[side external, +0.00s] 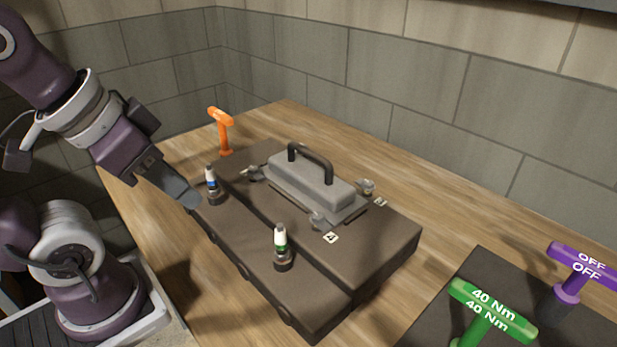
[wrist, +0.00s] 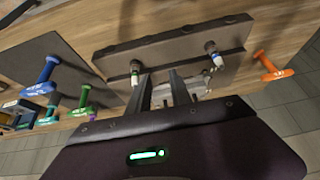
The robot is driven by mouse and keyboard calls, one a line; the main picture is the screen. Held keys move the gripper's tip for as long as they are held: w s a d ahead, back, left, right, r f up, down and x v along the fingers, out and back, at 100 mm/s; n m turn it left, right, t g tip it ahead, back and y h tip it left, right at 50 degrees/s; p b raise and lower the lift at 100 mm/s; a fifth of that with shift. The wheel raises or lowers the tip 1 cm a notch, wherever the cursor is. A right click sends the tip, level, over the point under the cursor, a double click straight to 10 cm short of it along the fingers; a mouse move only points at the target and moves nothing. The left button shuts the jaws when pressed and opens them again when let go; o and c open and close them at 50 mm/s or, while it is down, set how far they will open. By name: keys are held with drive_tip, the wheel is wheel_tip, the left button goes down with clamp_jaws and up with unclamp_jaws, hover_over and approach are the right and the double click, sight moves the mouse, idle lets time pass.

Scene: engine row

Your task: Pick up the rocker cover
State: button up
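The rocker cover (side external: 312,186) is a grey ribbed box with a black arched handle (side external: 311,160). It sits on the raised back part of the dark brown engine block (side external: 370,245) in the side view. My gripper (side external: 190,199) is to the left of the block, apart from the cover and close to the blue-banded bottle. In the wrist view the two fingers of my gripper (wrist: 160,76) stand apart with nothing between them.
A blue-banded bottle (side external: 211,180) and a green-banded bottle (side external: 281,240) stand on the block's lower front step. Small grey clamp-like parts (side external: 321,221) surround the cover. An orange T-handle (side external: 222,128) stands behind left. Green (side external: 490,310) and purple (side external: 575,275) T-handles stand front right.

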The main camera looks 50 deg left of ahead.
drive_tip(key=w+a+r+m+t+y, duration=0.1)
drive_tip(key=w+a+m+t+y, duration=0.1)
drive_tip(key=w+a+m, duration=0.5)
drive_tip(key=w+a+r+t+y, duration=0.2)
drive_tip(key=w+a, duration=0.3)
drive_tip(key=w, duration=0.5)
drive_tip(key=m+h, duration=1)
drive_tip(key=m, duration=0.4)
approach(302, 150)
drive_tip(key=shift+t, duration=0.4)
drive_tip(key=x, duration=0.4)
drive_tip(key=shift+d+f, duration=0.1)
drive_tip(key=shift+f, duration=0.25)
drive_tip(key=x, duration=0.6)
drive_tip(key=shift+w+d+f, duration=0.15)
drive_tip(key=shift+d+f, duration=0.05)
clamp_jaws()
drive_tip(key=shift+r, duration=0.1)
